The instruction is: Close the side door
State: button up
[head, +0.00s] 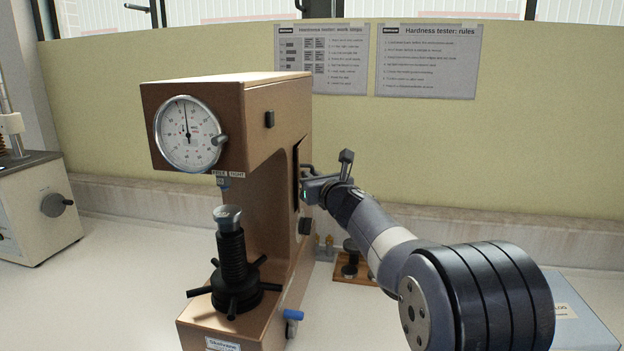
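The brown hardness tester (265,130) stands on the white bench, with a round dial on its front. Its side door (296,176) is on the right flank and shows as a narrow, dark upright strip, seen almost edge-on. I cannot tell whether it is flush or slightly ajar. My gripper (306,183) is at the door's right side, very close to it or touching. The fingers are small and partly hidden, so their opening does not show.
A wooden stand with dark parts (352,265) sits behind my arm. A pale blue box (580,310) lies at the lower right. Another tester (35,205) stands at the far left. Clear bench lies between the two testers.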

jog(key=b+v, duration=0.1)
jog(key=v, duration=0.9)
jog(key=shift+s, duration=0.3)
jog(key=p+x, duration=0.1)
jog(key=x, duration=0.9)
jog(key=shift+s+a, duration=0.15)
jog(key=shift+a, duration=0.25)
jog(key=shift+s+r, duration=0.1)
